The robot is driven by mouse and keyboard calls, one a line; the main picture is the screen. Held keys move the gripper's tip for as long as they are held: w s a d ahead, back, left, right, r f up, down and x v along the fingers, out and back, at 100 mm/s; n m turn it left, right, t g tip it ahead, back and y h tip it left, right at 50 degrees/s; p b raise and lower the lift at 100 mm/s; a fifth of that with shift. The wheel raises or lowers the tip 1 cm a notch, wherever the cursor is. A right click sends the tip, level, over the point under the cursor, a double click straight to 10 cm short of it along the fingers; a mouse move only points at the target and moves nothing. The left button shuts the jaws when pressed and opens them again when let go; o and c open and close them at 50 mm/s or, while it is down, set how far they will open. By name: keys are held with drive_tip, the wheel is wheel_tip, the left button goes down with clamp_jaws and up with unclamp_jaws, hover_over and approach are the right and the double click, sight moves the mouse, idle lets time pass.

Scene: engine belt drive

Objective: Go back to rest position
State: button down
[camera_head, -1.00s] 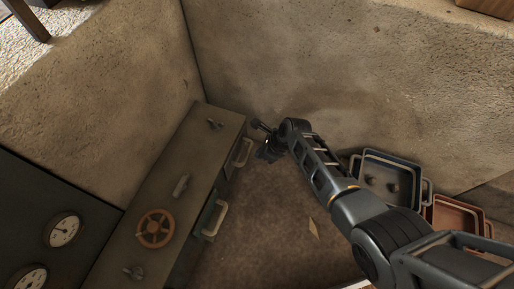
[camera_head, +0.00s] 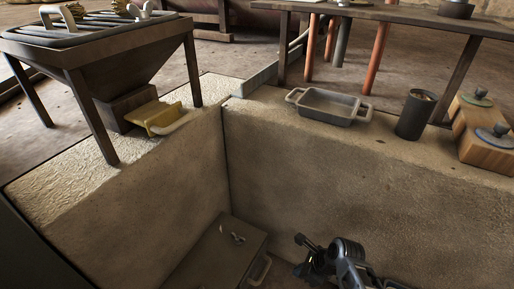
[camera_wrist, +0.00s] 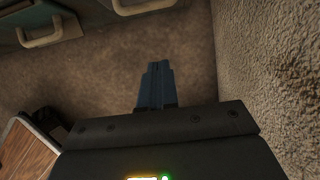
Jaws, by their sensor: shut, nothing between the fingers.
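My gripper (camera_wrist: 155,68) shows in the wrist view with its two fingers together and nothing between them. It points at the bare brown floor (camera_wrist: 110,65) beside a rough wall (camera_wrist: 275,70). In the head view my gripper (camera_head: 301,254) is low in the picture, right of the cabinet (camera_head: 205,262) and in front of the wall (camera_head: 330,185). Its fingertips are too small to read there.
A cabinet handle (camera_head: 260,270) sticks out left of my arm. On the ledge above stand a grey tray (camera_head: 327,108), a dark cup (camera_head: 415,115) and wooden boxes (camera_head: 488,150). A hopper on legs (camera_head: 115,75) stands at upper left. In the wrist view, handles (camera_wrist: 55,38) line the top.

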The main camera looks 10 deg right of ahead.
drive_tip(key=s+d+r+n+t+h, duration=0.15)
drive_tip(key=s+n, duration=0.25)
drive_tip(key=s, duration=0.4)
drive_tip(key=s+r+n+t+h, duration=0.1)
drive_tip(key=s+n+t, duration=0.15)
drive_tip(key=s, duration=0.45)
drive_tip(key=s+d+r+n+t+h, duration=0.1)
drive_tip(key=s+r+n+t, duration=0.1)
drive_tip(key=s+n, duration=0.45)
drive_tip(key=s+d+r+n+t, duration=0.15)
drive_tip(key=s+r+n, duration=0.25)
drive_tip(key=s+r, duration=0.4)
drive_tip(key=s+r+n+t, duration=0.25)
drive_tip(key=s+r, duration=0.25)
drive_tip(key=r, duration=0.6)
drive_tip(key=s+r+n+t+p, duration=0.1)
drive_tip(key=s+r+n+p, duration=0.2)
drive_tip(key=r+p, duration=2)
wheel_tip(320, 180, up, 12)
drive_tip(key=n, duration=0.2)
drive_tip(key=shift+r+n+t+h, duration=0.15)
drive_tip(key=shift+n+t+h, duration=0.2)
drive_tip(key=shift+t, duration=0.05)
drive_tip(key=c, duration=1.8)
unclamp_jaws()
